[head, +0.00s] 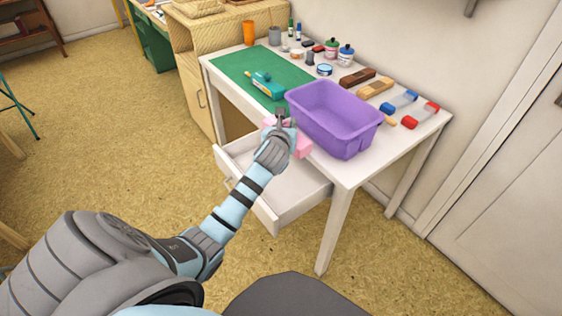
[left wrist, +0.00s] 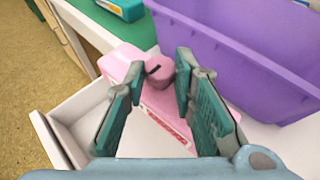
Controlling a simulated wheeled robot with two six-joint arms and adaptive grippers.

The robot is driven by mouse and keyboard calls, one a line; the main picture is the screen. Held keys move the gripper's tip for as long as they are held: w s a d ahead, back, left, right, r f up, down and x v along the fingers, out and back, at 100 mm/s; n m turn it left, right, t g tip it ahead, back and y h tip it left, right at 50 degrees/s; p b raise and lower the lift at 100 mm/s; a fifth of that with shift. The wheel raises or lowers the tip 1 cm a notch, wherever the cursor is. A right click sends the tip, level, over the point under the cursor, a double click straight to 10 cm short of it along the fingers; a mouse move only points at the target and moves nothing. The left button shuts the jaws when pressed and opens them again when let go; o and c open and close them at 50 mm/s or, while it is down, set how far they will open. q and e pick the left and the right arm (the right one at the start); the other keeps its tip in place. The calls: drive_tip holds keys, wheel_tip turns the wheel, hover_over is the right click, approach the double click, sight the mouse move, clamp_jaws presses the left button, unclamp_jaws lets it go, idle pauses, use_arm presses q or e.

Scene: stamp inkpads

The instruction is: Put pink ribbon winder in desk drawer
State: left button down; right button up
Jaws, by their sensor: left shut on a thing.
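The pink ribbon winder (head: 303,146) is between the fingers of my left gripper (head: 280,122), partly hidden by the hand. In the left wrist view the winder (left wrist: 130,58) shows between the two teal finger pads of the left gripper (left wrist: 160,90), which is shut on it. The desk drawer (head: 266,214) is pulled open below the tabletop, and its visible floor is bare. The winder and hand appear over the back of the drawer, near the desk's front edge. The drawer also shows in the left wrist view (left wrist: 62,140). My right gripper is not in view.
A purple bin (head: 335,120) stands at the desk's front edge beside the winder. A green mat (head: 240,70) with a teal tool (head: 268,86) lies to its left. Brushes, blocks and inkpads crowd the back and right of the desk (head: 412,132).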

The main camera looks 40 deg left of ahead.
use_arm(q)
drive_tip(key=f+b, duration=0.3)
drive_tip(key=f, duration=0.5)
drive_tip(key=f+b, duration=0.4)
drive_tip(key=f, duration=0.3)
drive_tip(key=shift+w+f, duration=0.2)
drive_tip(key=shift+f, duration=0.2)
drive_tip(key=shift+a+f, duration=0.1)
drive_tip(key=c, duration=1.3)
unclamp_jaws()
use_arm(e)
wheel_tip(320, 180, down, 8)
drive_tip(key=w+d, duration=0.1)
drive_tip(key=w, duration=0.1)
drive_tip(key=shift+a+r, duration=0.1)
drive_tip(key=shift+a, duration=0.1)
